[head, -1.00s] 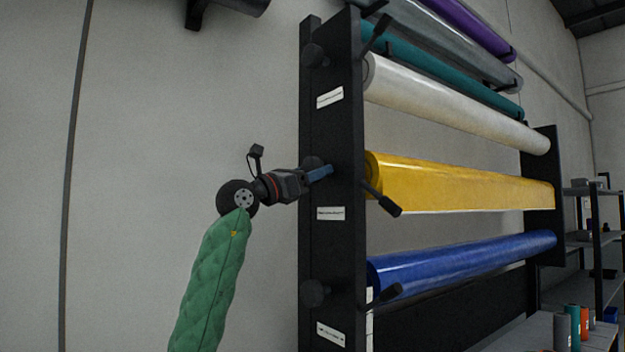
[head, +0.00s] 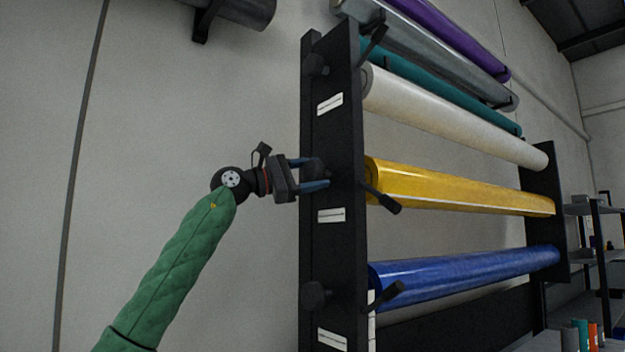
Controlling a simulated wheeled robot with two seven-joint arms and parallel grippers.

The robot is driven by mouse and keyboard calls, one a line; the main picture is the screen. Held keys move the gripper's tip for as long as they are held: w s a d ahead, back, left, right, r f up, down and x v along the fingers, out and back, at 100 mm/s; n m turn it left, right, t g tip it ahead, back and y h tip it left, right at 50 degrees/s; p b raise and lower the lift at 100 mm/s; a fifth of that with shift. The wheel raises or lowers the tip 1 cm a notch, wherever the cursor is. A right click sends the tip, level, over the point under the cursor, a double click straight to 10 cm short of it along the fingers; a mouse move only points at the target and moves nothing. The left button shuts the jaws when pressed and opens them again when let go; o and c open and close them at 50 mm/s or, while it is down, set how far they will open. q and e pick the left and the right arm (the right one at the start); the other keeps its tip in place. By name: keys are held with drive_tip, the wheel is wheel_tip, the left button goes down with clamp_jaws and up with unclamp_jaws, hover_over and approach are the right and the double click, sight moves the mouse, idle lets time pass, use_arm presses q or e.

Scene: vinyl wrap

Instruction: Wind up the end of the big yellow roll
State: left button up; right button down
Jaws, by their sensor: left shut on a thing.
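The big yellow roll (head: 455,188) lies across the black rack, between the white roll and the blue roll. A pale edge runs along its lower front, close under the roll. A black knob (head: 313,167) sits on the outer left side of the rack's upright, level with the yellow roll. My left gripper (head: 318,173), on the green-sleeved arm, has its blue fingers around this knob, one above and one below, and is shut on it. The fingers partly cover the knob. My right gripper is not in view.
The rack's black upright (head: 338,240) stands just right of my left gripper. Black levers, one of them (head: 381,197) by the yellow roll, stick out in front. White (head: 455,118) and blue (head: 465,274) rolls lie above and below. A shelf with small rolls stands at the lower right.

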use_arm(q)
drive_tip(key=shift+m, duration=0.5)
drive_tip(key=shift+m+g+y, duration=0.4)
drive_tip(key=shift+m+g, duration=0.1)
drive_tip(key=shift+m, duration=0.6)
drive_tip(key=m+y, duration=0.1)
drive_tip(key=m, duration=0.2)
drive_tip(key=shift+r+g+p, duration=0.15)
drive_tip(key=shift+g+p, duration=0.15)
drive_tip(key=shift+p, duration=0.05)
drive_tip(key=m+y, duration=0.1)
drive_tip(key=m, duration=0.2)
drive_tip(key=shift+p, duration=0.3)
drive_tip(key=shift+m+y, duration=0.3)
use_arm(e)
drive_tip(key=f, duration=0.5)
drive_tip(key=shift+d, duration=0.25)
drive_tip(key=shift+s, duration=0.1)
